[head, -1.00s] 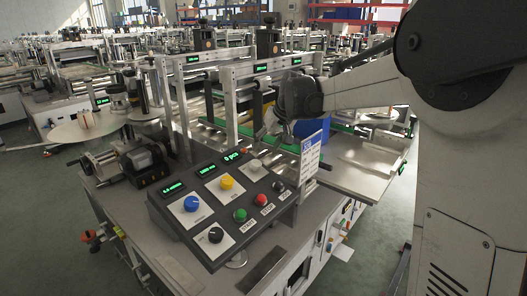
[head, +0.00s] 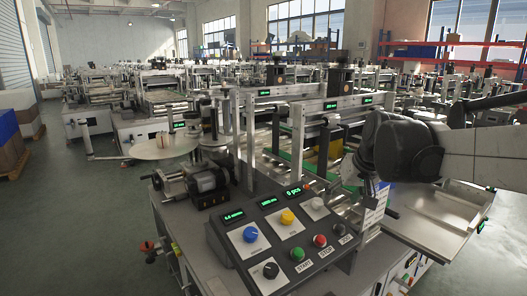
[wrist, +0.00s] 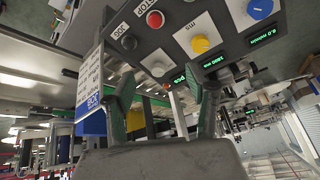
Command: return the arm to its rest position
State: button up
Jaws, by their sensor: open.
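My arm reaches in from the right edge in the head view, and my gripper (head: 368,190) hangs at its end, just right of the control panel (head: 268,218). In the wrist view my gripper (wrist: 165,92) shows two green-and-grey fingers spread apart. Nothing is held between them. The control panel (wrist: 165,35) appears beyond the fingertips, turned upside down, with its knobs and buttons. I cannot tell the exact gap between the fingers and the machine.
A white sign (head: 374,210) stands beside the panel, close to my gripper. A flat metal tray (head: 425,225) lies below my forearm. The labeller's frame (head: 300,120) rises behind. Open floor (head: 75,220) lies at the left.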

jog(key=s+f, duration=0.4)
jog(key=s, duration=0.8)
jog(key=s+f+t+h, duration=0.1)
jog(key=s+f, duration=0.2)
jog(key=s, duration=1)
jog(key=shift+a+f+m+h, duration=0.3)
jog(key=shift+a+f, duration=0.05)
jog(key=shift+f, duration=0.05)
